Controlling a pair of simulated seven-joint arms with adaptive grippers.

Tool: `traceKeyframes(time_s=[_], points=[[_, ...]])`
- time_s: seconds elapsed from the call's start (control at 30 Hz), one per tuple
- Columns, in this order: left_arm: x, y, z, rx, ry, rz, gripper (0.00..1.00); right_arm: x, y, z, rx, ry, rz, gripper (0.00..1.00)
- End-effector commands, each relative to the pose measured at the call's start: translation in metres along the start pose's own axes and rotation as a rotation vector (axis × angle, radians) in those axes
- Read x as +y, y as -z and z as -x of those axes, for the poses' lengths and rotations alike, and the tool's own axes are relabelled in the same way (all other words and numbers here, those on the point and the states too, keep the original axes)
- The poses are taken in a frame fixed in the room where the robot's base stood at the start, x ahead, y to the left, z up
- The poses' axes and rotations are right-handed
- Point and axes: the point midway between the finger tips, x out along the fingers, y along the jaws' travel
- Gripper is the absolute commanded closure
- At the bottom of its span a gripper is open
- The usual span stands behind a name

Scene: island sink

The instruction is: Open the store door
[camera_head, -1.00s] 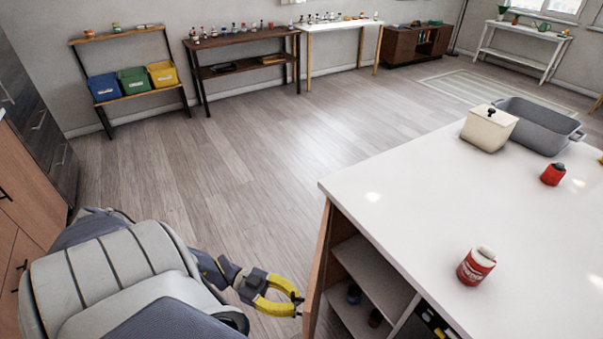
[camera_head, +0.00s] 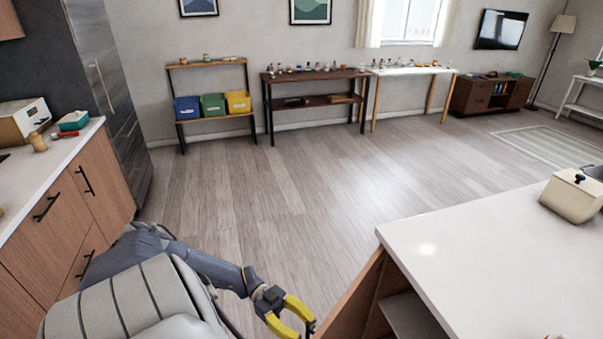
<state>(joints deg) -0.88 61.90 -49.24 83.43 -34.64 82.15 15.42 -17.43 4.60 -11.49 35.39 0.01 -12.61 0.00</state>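The wooden door (camera_head: 352,302) of the white-topped island stands open at the island's left end, swung outward. Behind it, part of the inner shelf (camera_head: 410,318) shows; the lower part is cut off by the frame. My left gripper (camera_head: 308,330), with yellow fingers, is just left of the door, near its outer edge. Its fingers are spread apart with nothing seen between them. Whether a fingertip touches the door cannot be told. My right gripper is not in view.
The island's white top (camera_head: 480,255) lies to the right, with a cream canister (camera_head: 573,197) on it. A wooden counter with drawers (camera_head: 60,215) stands at the left. The floor (camera_head: 270,180) between them is clear back to the shelves along the wall.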

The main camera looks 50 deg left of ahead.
Motion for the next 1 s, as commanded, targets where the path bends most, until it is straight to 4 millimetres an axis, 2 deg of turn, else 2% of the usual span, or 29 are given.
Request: traceKeyframes(time_s=[0.23,0.7,1.0], points=[[0.0,-0.001,0.017,-0.003,0.001,0.0,0.68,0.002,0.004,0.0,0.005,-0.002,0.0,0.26],[-0.001,0.0,0.094,-0.002,0.001,0.001,0.68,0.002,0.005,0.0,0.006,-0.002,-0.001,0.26],[0.0,0.0,0.118,-0.001,0.0,0.0,0.68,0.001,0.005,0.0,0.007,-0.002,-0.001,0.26]])
